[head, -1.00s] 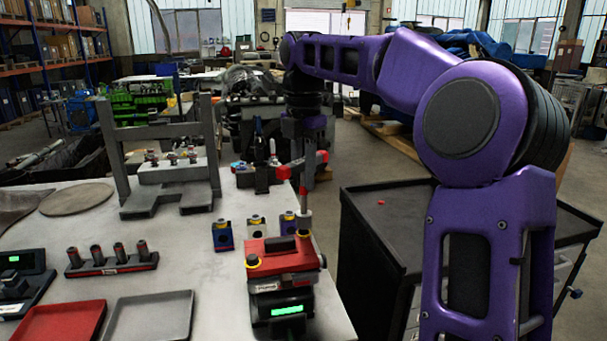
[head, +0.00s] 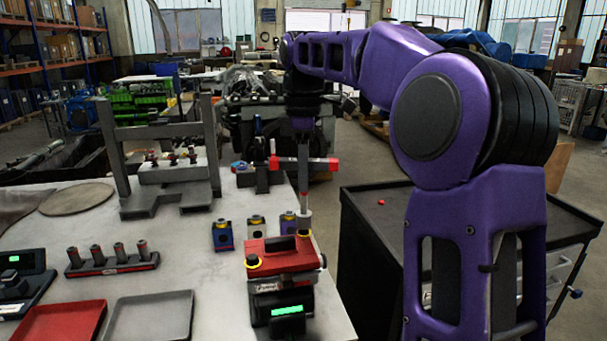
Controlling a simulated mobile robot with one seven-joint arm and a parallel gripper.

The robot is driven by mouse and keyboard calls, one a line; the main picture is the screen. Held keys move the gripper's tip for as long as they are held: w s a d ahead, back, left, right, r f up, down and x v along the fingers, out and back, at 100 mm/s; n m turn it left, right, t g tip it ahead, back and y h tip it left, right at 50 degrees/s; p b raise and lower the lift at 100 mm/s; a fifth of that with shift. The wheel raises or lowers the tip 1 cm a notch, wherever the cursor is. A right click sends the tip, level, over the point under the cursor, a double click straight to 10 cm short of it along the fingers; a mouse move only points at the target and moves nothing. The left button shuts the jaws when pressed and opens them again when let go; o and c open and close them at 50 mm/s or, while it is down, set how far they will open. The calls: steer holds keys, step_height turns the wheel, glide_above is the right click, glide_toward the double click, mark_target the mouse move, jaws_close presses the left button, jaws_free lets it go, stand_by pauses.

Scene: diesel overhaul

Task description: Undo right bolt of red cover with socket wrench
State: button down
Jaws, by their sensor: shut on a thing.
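The red cover (head: 282,260) sits on a dark unit with a lit green display at the front of the table. My gripper (head: 302,148) is above the cover, shut on the top of the wrench. Its fingertips are small and dark, so the exact grip is hard to see.
Small blue and white blocks (head: 256,229) stand just behind the cover. A rack of upright sockets (head: 112,264), a red tray (head: 62,322) and a grey tray (head: 190,330) lie to the left. A grey frame (head: 122,160) stands behind. A black cart (head: 362,215) is at the right.

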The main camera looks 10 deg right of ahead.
steer(key=m, duration=0.9)
stand_by(0.4)
steer(key=shift+f+b, duration=0.35)
steer(key=shift+f, duration=0.35)
steer(key=shift+r+n+p, duration=0.15)
steer(key=shift+n+p, duration=0.3)
steer(key=shift+n, duration=1.15)
steer(key=c, duration=1.4)
jaws_free()
jaws_close()
